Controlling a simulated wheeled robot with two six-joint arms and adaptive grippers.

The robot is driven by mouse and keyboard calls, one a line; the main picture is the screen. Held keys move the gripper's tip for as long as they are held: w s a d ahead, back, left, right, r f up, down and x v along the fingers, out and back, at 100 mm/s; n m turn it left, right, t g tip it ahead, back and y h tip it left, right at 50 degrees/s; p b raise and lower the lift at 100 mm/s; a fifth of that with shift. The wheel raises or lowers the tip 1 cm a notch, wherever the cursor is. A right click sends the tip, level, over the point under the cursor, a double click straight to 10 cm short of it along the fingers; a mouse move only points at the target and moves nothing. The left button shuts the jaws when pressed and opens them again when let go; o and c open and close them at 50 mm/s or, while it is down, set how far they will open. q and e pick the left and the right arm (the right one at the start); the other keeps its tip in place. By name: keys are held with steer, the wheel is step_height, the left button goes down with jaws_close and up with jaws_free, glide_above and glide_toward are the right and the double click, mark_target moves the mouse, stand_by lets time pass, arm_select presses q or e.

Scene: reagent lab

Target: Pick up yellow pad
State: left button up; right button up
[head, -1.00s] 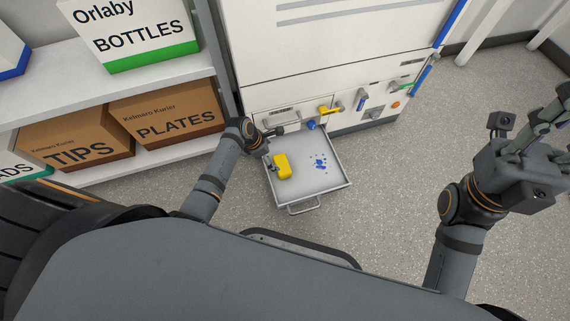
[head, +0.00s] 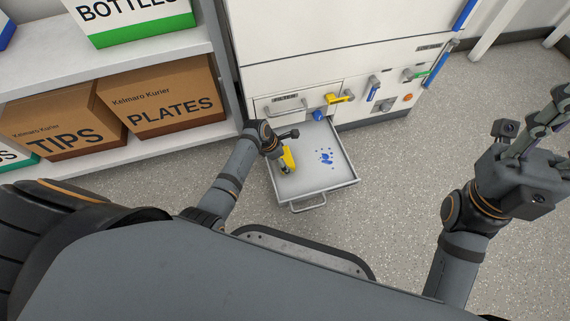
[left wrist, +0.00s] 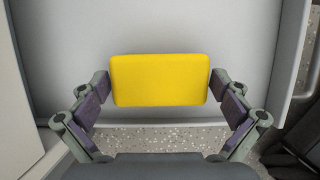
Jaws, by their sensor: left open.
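The yellow pad (head: 289,158) lies in the open drawer, toward its left side, partly hidden behind my left gripper in the head view. In the left wrist view the pad (left wrist: 160,80) is a whole rounded rectangle. My left gripper (head: 285,167) is over the drawer at the pad. In the left wrist view its open fingers (left wrist: 161,84) stand on either side of the pad, close to its two short ends with small gaps. My right gripper (head: 550,118) is raised at the right edge, away from the drawer, partly cut off; its opening is unclear.
The grey drawer (head: 325,181) is pulled out from the white cabinet (head: 330,50), with blue spots (head: 326,157) on its floor. Cabinet handles and valves, including a yellow one (head: 340,98), are just behind. Shelves with a PLATES box (head: 165,97) stand left. Floor is free at right.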

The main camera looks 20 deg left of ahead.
arm_select(q)
steer(key=shift+w+d, duration=0.1)
steer(key=shift+c, duration=0.5)
steer(key=c, duration=0.7)
steer(key=shift+p, duration=0.3)
